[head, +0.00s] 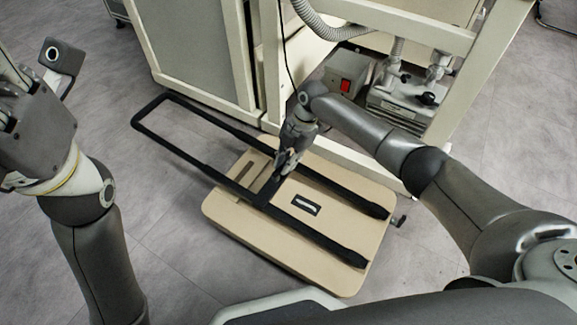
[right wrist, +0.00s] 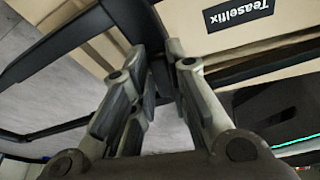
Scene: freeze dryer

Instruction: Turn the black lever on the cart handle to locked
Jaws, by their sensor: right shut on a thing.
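The cart is a beige platform (head: 350,255) on the floor, and its black handle (head: 185,157) lies folded flat along it, with the looped end beyond the left edge. My right gripper (head: 279,172) reaches down to the handle's crosspiece. It is shut on a dark part there, apparently the black lever, which the fingers largely hide. In the right wrist view my gripper (right wrist: 160,80) has its fingers on either side of this dark part. The lever's lock position cannot be read. My left gripper (head: 12,120) is at the left edge, away from the cart and partly cut off.
A beige bench frame (head: 372,171) stands just behind the cart, with a pump (head: 405,105) and a box with a red switch (head: 347,85) under it. A grey-panelled cabinet (head: 190,45) stands behind the handle's loop. Floor is free left of the cart.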

